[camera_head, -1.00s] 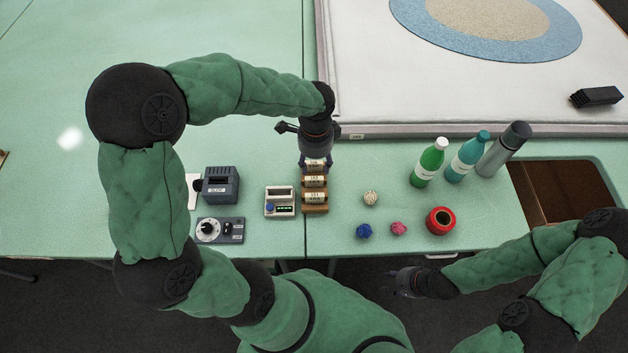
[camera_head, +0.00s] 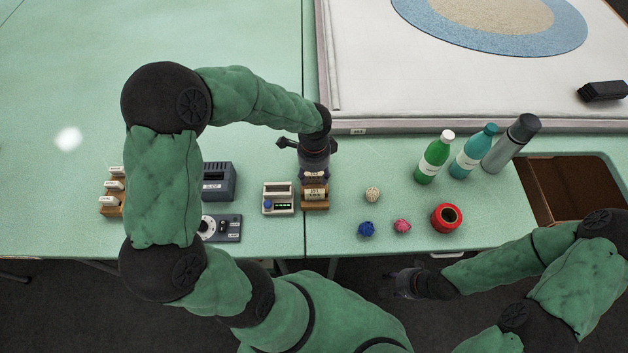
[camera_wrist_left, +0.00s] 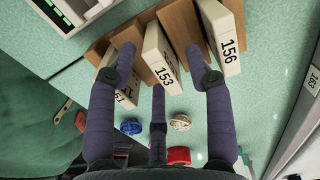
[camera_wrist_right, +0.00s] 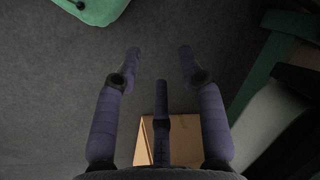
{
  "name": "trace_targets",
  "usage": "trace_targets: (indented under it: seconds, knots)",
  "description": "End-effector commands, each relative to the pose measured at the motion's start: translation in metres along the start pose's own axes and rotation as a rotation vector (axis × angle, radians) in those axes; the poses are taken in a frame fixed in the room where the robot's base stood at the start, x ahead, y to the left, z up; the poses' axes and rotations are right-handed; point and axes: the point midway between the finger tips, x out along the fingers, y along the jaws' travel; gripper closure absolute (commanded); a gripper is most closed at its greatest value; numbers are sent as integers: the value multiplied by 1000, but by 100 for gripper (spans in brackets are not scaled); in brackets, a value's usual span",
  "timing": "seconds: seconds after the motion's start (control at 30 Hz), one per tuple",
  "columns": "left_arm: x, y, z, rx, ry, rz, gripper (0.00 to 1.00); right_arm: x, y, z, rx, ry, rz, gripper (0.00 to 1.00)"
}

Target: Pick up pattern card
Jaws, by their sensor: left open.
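Cream pattern cards stand in a wooden rack (camera_head: 314,204), which is partly hidden under my left gripper (camera_head: 314,176). In the left wrist view the cards read 156 (camera_wrist_left: 229,45), 153 (camera_wrist_left: 160,62) and, partly covered by a finger, what looks like 151 (camera_wrist_left: 122,97). There my left gripper (camera_wrist_left: 160,58) is open, its fingers spread above and around the middle card 153. I cannot tell whether they touch it. My right gripper (camera_head: 405,283) is off the table's front edge, open and empty in the right wrist view (camera_wrist_right: 160,65).
A second card rack (camera_head: 112,190) stands left, beside my arm.

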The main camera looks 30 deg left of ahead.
Motion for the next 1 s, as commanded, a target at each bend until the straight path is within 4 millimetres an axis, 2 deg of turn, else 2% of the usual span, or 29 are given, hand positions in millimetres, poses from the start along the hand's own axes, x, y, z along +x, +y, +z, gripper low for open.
trace_targets:
  seconds: [0.03, 0.1, 0.3, 0.33, 0.5, 1.0]
  knots:
    - [9, 0, 0, 1, -1, 1, 48, 4, 2, 0, 0, 0, 0, 60]
    - [13, 0, 0, 1, 0, 0, 48, 6, 2, 0, 0, 0, 0, 60]
    - [13, 0, 0, 0, 1, -1, 48, 4, 2, 0, 0, 0, 0, 60]
    - [12, 0, 0, 0, 1, -1, 51, 4, 2, 0, 0, 0, 0, 60]
    - [12, 0, 0, 0, 1, -1, 99, 4, 2, 0, 0, 0, 0, 60]
    - [8, -1, 0, 0, 1, -2, 100, 3, 1, 0, 0, 0, 0, 60]
